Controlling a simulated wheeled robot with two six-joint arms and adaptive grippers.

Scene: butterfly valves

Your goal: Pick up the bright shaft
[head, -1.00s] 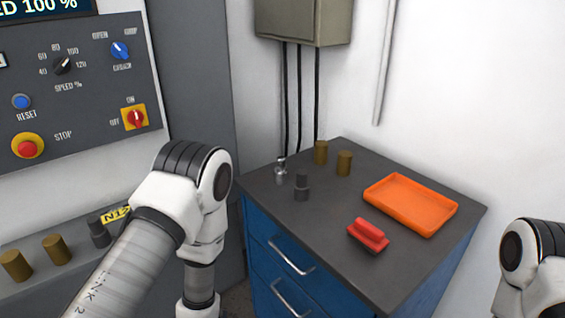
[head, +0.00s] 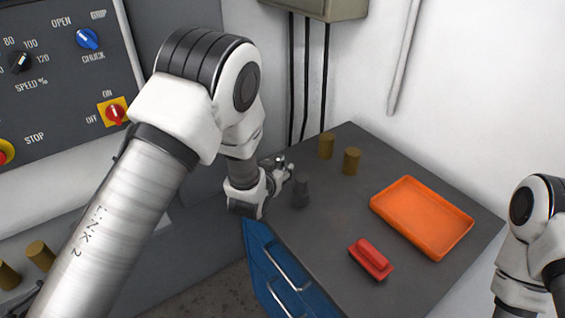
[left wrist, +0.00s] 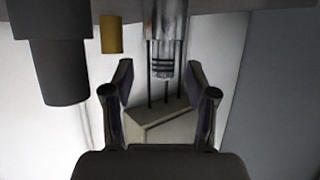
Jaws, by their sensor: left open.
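The bright shaft (left wrist: 166,28) is a shiny metal cylinder with dark rings near its narrower end. In the left wrist view it comes down from the top edge, and its end lies in line with the gap between my fingers. In the head view it is mostly hidden by my left gripper (head: 283,172), which is at the back-left of the cabinet top. My left gripper is open, with one finger on each side of the shaft's line in the left wrist view (left wrist: 160,80); I see no contact. My right gripper is out of view.
A dark shaft (head: 301,190) stands close beside the left gripper, also large in the left wrist view (left wrist: 60,70). Two brass cylinders (head: 327,146) (head: 352,161) stand behind. An orange tray (head: 422,218) and red block (head: 371,259) lie to the right on the cabinet top (head: 320,245).

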